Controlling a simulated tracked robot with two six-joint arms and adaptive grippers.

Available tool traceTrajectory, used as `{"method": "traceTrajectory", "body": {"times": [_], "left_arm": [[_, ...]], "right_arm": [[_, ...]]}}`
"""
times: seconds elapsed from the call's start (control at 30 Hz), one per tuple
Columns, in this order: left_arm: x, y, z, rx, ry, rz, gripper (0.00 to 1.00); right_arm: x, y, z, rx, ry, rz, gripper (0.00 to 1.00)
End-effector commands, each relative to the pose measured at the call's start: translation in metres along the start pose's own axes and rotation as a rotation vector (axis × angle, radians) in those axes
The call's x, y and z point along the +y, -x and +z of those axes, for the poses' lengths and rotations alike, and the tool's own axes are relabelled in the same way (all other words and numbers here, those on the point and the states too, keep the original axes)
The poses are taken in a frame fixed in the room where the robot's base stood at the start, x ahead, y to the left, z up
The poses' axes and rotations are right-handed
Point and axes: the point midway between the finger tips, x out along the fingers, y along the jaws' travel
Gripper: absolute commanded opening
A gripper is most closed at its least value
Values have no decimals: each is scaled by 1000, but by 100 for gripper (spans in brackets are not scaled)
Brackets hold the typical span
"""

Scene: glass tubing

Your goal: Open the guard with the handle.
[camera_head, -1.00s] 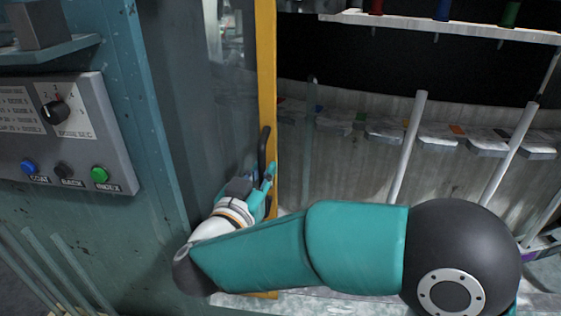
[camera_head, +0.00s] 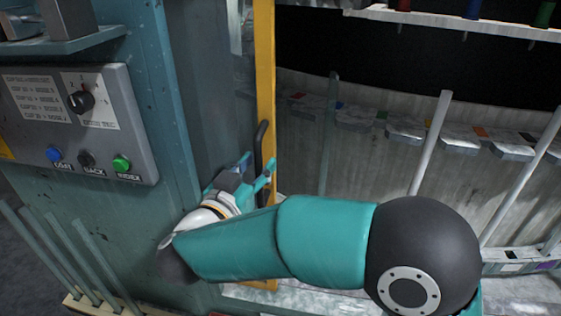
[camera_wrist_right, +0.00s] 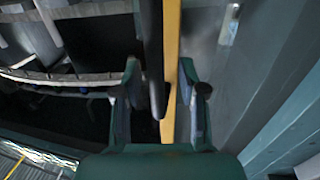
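The guard is a tall panel with a yellow edge frame (camera_head: 265,75) and a black bar handle (camera_head: 262,140) on it. It stands at the left part of the machine opening in the head view. My right gripper (camera_head: 257,172) is at the handle's lower part. In the right wrist view, my right gripper (camera_wrist_right: 160,100) has its two fingers spread wide apart. The black handle (camera_wrist_right: 153,60) and yellow frame (camera_wrist_right: 171,60) show between them, with gaps to both fingers. My forearm hides the guard's lower part in the head view. My left gripper is not in view.
A grey control panel (camera_head: 85,125) with a dial and coloured buttons is at the left. Thin glass rods (camera_head: 75,255) stand below it. The opening right of the guard holds a ring of clamps (camera_head: 405,130) and upright tubes (camera_head: 431,145).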

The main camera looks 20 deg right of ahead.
Motion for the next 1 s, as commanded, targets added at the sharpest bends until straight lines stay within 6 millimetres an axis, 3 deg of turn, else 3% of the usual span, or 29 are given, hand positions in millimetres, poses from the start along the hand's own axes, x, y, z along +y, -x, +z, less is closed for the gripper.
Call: {"method": "traceTrajectory", "body": {"times": [0.37, 0.8, 1.0], "left_arm": [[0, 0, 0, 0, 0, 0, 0], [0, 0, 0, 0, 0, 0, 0], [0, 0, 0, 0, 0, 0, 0]], "right_arm": [[0, 11, 0, 1, -1, -1, 41], [0, 92, 1, 1, 0, -4, 41], [1, 116, 2, 0, 1, -1, 41]]}}
